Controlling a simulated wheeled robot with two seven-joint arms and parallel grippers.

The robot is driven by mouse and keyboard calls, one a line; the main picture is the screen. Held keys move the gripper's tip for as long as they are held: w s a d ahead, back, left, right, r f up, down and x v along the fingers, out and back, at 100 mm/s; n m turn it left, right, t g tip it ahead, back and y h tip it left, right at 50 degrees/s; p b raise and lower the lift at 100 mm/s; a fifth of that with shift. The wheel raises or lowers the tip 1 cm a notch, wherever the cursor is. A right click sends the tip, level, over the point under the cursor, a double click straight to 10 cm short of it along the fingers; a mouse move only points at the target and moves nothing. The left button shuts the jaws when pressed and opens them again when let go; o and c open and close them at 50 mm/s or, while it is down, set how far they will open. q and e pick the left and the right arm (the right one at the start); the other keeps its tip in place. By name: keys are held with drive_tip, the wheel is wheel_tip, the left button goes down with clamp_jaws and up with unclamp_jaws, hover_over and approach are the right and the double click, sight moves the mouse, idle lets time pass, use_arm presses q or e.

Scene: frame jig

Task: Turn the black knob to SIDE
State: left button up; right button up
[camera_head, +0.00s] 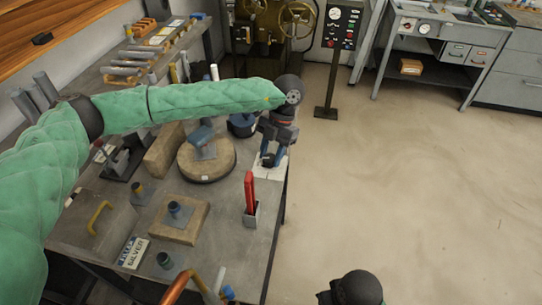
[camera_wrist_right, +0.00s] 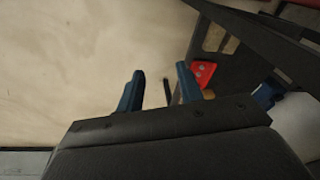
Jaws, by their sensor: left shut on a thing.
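My left gripper (camera_head: 269,160) reaches in from the left over the workbench and points down at a white plate (camera_head: 278,172) near the bench's right edge. Its jaws are shut on the black knob at this plate. The fingers hide most of the knob, and I cannot read any marking or tell which way it points. My right gripper (camera_wrist_right: 160,76) is open and empty in the right wrist view, its two blue fingers apart over pale floor. In the head view only the dark end of my right arm shows at the bottom edge.
Right of the left gripper's plate the bench (camera_head: 237,247) ends. A red-handled item (camera_head: 250,192) stands in a grey holder just in front. A round wooden board (camera_head: 205,174) with a blue-topped piece lies to the left. The floor (camera_head: 400,190) at right is clear.

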use_arm(q)
drive_tip(key=shift+m+b, duration=0.3)
drive_tip(key=shift+b, duration=0.2)
drive_tip(key=m+b, duration=0.2)
drive_tip(key=b, duration=0.2)
drive_tip(key=shift+f+t+y, duration=0.1)
drive_tip(key=shift+t+y, duration=0.3)
drive_tip(key=shift+m+b, duration=0.5)
use_arm(e)
drive_tip(key=w+a+f+t+y, duration=0.2)
drive_tip(key=w+a+f, duration=0.1)
drive_tip(key=a+f, duration=0.5)
drive_tip(key=shift+w+f+n, duration=0.15)
drive_tip(key=shift+f+n, duration=0.25)
drive_tip(key=shift+f, duration=0.25)
use_arm(q)
drive_tip(key=o, duration=1)
drive_tip(key=shift+s, duration=0.1)
drive_tip(key=shift+r, duration=0.2)
